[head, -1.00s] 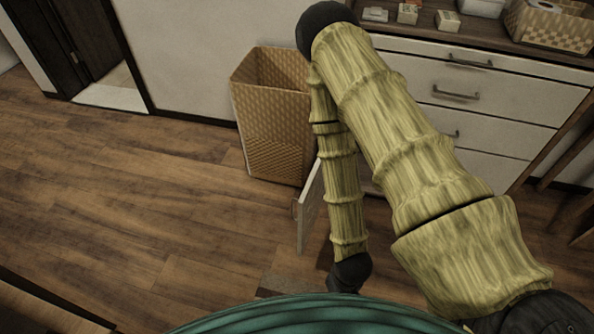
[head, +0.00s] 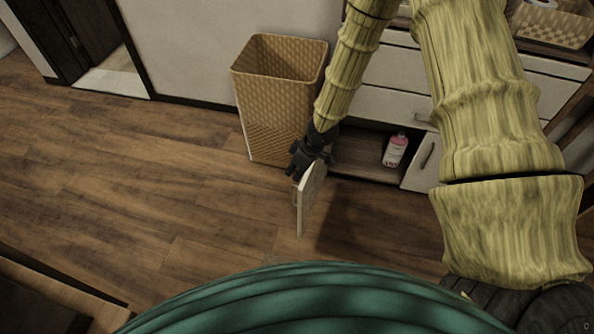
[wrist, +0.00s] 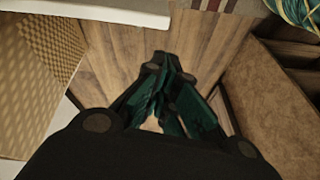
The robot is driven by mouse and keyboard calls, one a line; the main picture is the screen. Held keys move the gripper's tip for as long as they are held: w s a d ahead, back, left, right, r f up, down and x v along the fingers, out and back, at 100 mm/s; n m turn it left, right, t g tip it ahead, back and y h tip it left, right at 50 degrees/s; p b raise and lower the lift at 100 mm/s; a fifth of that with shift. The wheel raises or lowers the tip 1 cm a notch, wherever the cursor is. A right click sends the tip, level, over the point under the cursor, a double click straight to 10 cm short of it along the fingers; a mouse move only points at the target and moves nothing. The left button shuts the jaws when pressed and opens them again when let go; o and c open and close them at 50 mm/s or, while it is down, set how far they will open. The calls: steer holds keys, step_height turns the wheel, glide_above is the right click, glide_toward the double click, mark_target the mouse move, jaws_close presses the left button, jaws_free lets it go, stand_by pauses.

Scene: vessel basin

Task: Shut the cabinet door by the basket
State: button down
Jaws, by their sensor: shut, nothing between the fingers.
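The cabinet door (head: 307,203) is a pale panel standing open, jutting out from the low cabinet towards me. The woven tan basket (head: 279,90) stands on the floor just left of the cabinet; it also shows at the left of the wrist view (wrist: 35,75). My black gripper (head: 298,167) is shut and empty, low between the basket and the door, by the door's upper edge. I cannot tell whether it touches the door. In the wrist view, its dark fingers (wrist: 168,85) are together above the wood floor. My forearm hides part of the cabinet.
The open compartment holds a pink-and-white bottle (head: 395,150). Closed drawers (head: 390,108) are above it, and a closed front with a handle (head: 422,165) is to its right. The wood floor (head: 150,190) to the left is clear. A low wooden piece (head: 60,285) stands at the lower left.

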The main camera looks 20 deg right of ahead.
steer(key=w+d+r+n, duration=0.1)
steer(key=w+d+r, duration=0.15)
steer(key=w, duration=0.25)
step_height(320, 180, down, 9)
steer(key=shift+s+b, duration=0.2)
steer(key=shift+b, duration=0.25)
stand_by(0.5)
